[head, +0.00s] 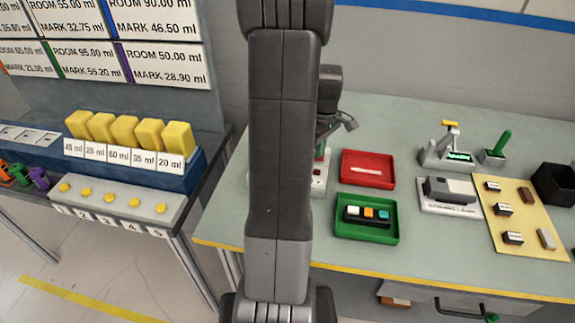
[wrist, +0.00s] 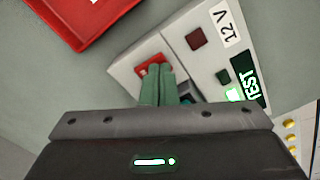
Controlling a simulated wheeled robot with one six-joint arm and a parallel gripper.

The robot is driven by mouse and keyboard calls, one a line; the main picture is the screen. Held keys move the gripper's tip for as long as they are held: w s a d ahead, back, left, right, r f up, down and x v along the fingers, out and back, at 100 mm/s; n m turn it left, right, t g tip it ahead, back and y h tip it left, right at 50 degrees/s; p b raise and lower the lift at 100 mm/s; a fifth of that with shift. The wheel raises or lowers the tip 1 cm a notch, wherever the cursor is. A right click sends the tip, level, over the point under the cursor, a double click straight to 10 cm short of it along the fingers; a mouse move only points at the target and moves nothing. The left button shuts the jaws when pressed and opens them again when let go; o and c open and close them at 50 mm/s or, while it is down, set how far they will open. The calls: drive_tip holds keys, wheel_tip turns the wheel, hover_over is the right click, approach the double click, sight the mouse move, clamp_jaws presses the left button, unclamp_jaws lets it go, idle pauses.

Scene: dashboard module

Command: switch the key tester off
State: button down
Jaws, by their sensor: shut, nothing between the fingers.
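The tester panel (wrist: 215,68) is a pale grey box with labels reading "12 V" (wrist: 227,28) and "TEST" (wrist: 250,82). It carries a red part (wrist: 148,69), a dark red square (wrist: 196,38) and a lit green spot (wrist: 235,95). My gripper (wrist: 158,72) is shut and empty, its green fingertips over the red part and hiding some of it. I cannot tell whether they touch it. In the head view the same box (head: 318,186) shows only a narrow strip beside my arm, which hides the rest.
A red tray (head: 368,156) and a green tray (head: 342,233) with coloured blocks lie right of the box. Further right are a grey device (head: 450,190), a yellow mat (head: 515,235) and a black bin (head: 555,183). In the wrist view the red tray (wrist: 70,12) is upper left.

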drive_tip(key=shift+f+b, duration=0.3)
drive_tip(key=shift+f, duration=0.15)
drive_tip(key=shift+r, duration=0.15)
drive_tip(key=shift+r+p, duration=2.65)
drive_tip(key=shift+r, duration=0.75)
drive_tip(key=shift+f, duration=0.2)
